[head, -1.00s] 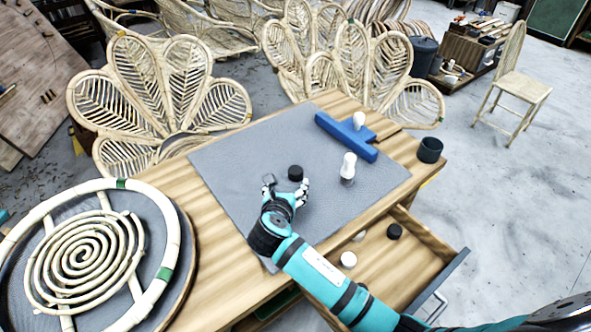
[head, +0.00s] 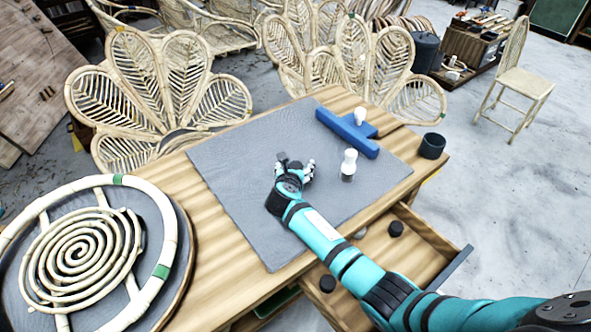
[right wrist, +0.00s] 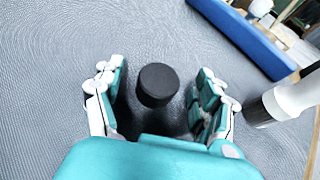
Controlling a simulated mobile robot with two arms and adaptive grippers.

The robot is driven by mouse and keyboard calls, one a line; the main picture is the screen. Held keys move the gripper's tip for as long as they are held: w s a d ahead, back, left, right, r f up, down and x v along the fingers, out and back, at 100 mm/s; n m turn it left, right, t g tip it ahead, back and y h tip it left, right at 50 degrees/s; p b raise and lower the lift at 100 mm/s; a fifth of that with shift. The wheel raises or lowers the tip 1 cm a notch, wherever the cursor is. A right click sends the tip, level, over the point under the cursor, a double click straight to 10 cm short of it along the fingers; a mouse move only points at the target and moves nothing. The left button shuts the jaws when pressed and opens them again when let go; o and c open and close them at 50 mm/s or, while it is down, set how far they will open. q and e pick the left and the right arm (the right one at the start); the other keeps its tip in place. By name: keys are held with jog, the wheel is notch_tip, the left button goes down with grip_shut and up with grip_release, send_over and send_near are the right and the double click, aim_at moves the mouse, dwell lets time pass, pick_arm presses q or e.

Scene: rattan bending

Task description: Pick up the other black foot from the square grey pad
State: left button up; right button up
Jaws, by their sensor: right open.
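The black foot (right wrist: 158,84) is a short black cylinder on the grey pad (head: 232,165). In the right wrist view it stands between the spread fingers of my right gripper (right wrist: 160,92), with a gap visible on both sides. My right gripper is open and holds nothing. My left gripper is not in view.
A white-topped bottle (head: 348,166) stands just right of the hand. A blue T-shaped tool (head: 345,133) lies at the pad's far edge. A dark cup (head: 432,146) stands at the table's right. Below my arm, an open drawer (head: 420,250) holds black pieces (head: 396,228).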

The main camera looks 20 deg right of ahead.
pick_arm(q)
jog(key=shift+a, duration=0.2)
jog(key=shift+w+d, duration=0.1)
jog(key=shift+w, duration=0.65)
pick_arm(e)
jog(key=c, duration=1.1)
